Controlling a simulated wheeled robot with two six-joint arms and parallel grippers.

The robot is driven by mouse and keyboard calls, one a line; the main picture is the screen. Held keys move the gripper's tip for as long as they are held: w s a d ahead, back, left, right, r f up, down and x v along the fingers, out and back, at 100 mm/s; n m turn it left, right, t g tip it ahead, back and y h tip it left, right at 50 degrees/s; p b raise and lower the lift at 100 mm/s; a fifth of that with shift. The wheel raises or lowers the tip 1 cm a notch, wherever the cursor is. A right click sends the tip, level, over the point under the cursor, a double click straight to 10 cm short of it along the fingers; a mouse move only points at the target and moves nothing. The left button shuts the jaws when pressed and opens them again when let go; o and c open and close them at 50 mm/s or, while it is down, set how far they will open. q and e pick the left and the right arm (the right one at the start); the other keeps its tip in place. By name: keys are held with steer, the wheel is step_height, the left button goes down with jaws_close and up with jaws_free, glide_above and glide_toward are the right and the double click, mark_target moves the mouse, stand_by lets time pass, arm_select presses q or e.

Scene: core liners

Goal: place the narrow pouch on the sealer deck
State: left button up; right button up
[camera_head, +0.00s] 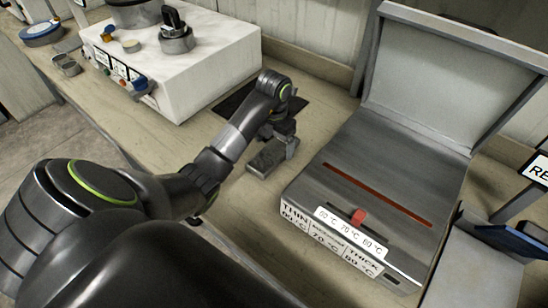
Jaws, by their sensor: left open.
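The sealer (345,190) stands right of centre with its lid (425,75) raised. Its grey deck (350,155) is bare, crossed by a brown-red strip (375,193). Its front carries temperature labels and a red slider (357,217). My left gripper (270,158) is open, low over the counter just left of the sealer. I cannot make out the narrow pouch for sure. A dark flat piece (232,106) lies on the counter behind my left wrist, partly hidden by the arm; I cannot tell what it is. My right gripper is out of view.
A white block-shaped machine (190,70) with knobs stands at the back left. A blue-and-white roll (42,33) and a small metal piece (66,65) lie left of it. A partly cut-off sign (537,170) and a dark blue panel (512,240) stand at the right edge.

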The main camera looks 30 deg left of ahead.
mark_target(274, 154)
arm_select(q)
step_height(274, 154, down, 2)
steer(key=shift+f, duration=0.2)
steer(key=shift+c, duration=0.4)
steer(key=c, duration=1.1)
